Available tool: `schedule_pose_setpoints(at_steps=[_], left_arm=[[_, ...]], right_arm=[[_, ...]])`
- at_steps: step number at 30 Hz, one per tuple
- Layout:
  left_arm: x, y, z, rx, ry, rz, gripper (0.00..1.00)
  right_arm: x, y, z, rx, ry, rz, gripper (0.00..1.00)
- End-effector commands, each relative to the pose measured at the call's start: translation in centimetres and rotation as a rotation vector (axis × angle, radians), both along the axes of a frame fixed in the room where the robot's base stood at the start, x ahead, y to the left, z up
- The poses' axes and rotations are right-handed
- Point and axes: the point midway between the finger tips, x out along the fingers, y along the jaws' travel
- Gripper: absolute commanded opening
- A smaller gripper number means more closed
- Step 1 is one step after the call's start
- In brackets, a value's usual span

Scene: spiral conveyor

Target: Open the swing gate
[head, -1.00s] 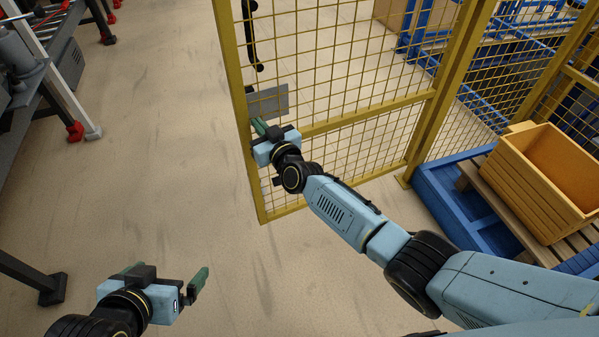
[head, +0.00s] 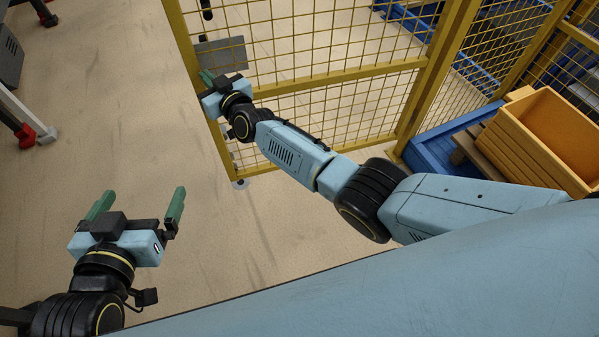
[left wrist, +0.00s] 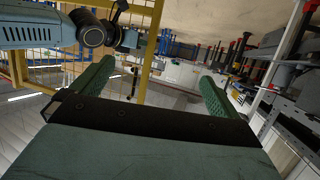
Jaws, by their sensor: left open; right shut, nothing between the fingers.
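The swing gate (head: 330,78) is a yellow frame with wire mesh, at the top centre of the head view. A grey plate (head: 220,52) and a dark handle (head: 206,10) are near its left edge. My right gripper (head: 207,78) is shut at that left edge, just below the plate, with nothing between its fingers. Whether it touches the frame is unclear. My left gripper (head: 140,205) is open and empty at the lower left, apart from the gate. In the left wrist view its green fingers (left wrist: 155,85) are spread, with the gate's yellow frame (left wrist: 150,50) beyond.
A yellow-orange crate (head: 545,135) sits on a pallet with a blue frame (head: 440,145) at the right, behind the yellow post (head: 437,80). Machine legs with red feet (head: 27,136) stand at the far left. The floor (head: 110,90) between them and the gate is clear.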

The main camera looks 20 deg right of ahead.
Motion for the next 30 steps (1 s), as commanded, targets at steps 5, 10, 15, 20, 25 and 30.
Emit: schedule_pose_setpoints(at_steps=[5,10,15,20,25,30], left_arm=[[0.0,0.0,0.0,-0.001,-0.003,-0.001,1.0],[0.0,-0.1,0.0,-0.001,-0.003,-0.001,1.0],[0.0,-0.1,0.0,-0.002,-0.003,-0.001,1.0],[0.0,-0.1,0.0,-0.002,-0.003,-0.002,1.0],[0.0,0.0,0.1,0.001,0.003,0.001,1.0],[-0.7,0.5,-1.2,0.024,0.089,0.008,1.0]], right_arm=[[0.0,0.1,0.0,0.0,0.0,0.0,0.0],[0.0,0.1,0.0,-0.001,0.0,0.0,0.0],[0.0,0.1,0.0,-0.001,0.0,0.0,0.0],[0.0,0.0,0.0,-0.001,0.0,0.0,0.0],[-0.1,0.0,0.0,-0.001,0.0,0.0,0.0],[-0.4,0.1,0.1,-0.001,0.001,0.001,0.0]])
